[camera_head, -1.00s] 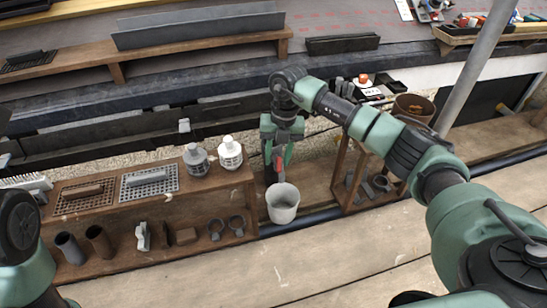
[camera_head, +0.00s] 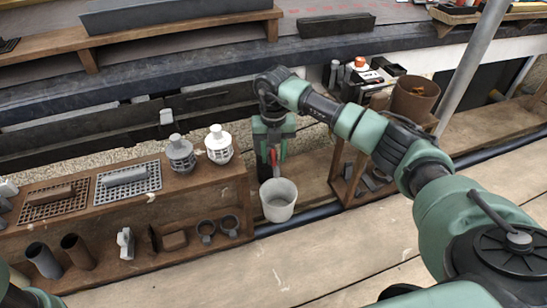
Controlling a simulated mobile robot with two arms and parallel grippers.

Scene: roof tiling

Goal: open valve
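A small red handle (camera_head: 273,157), which looks like the valve's lever, shows between the fingers of my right gripper (camera_head: 274,152). The gripper points down at it, and its fingers partly hide the handle and the dark upright part behind. I cannot tell whether the fingers press on it. A light grey bucket (camera_head: 278,201) stands upright just below. It looks empty. Of my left arm only a green piece shows at the lower left corner; its gripper is out of view.
A brown wooden shelf (camera_head: 200,187) at the left bears grey and white vent caps and grids, with pipes and rings below. A brown bucket (camera_head: 414,98) and an open wooden rack (camera_head: 347,180) stand at the right. A slanted metal pole (camera_head: 472,65) rises behind. The front planks are clear.

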